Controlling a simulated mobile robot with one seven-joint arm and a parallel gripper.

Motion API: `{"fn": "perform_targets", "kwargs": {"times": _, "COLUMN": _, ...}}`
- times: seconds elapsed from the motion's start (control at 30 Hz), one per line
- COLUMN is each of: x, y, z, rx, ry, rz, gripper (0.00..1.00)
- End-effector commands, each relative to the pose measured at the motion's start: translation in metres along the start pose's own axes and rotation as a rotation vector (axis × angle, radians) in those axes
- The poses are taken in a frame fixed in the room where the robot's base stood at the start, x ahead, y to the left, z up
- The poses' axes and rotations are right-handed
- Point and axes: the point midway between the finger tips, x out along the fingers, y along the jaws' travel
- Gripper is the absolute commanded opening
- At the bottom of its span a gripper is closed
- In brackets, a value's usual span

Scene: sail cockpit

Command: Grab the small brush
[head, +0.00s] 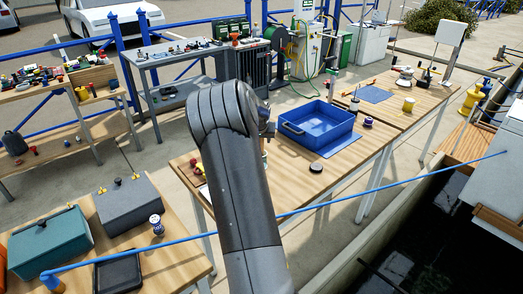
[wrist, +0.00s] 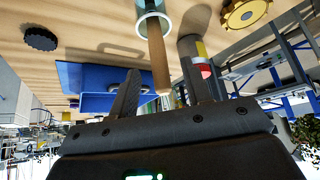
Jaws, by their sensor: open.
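My gripper (wrist: 160,70) is open, with one dark finger on each side of the handle in the picture. The handle's free end shows near the gripper body. I cannot tell whether either finger touches it. In the head view my arm hides the gripper and the brush.
A yellow knobbed wheel (wrist: 244,13) and a black round cap (wrist: 41,39) lie on the wooden table. A blue tray (head: 318,124) stands right of my arm.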

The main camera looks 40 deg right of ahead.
Motion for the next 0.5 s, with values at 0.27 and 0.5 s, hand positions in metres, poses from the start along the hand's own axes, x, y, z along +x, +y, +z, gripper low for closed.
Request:
{"fn": "perform_targets", "kwargs": {"times": 0.27, "x": 0.037, "y": 0.001, "z": 0.002, "rx": 0.000, "ry": -0.001, "rz": 0.000, "gripper": 0.44}}
{"fn": "perform_targets", "kwargs": {"times": 0.5, "x": 0.041, "y": 0.001, "z": 0.001, "rx": -0.001, "ry": 0.000, "rz": 0.000, "gripper": 0.44}}
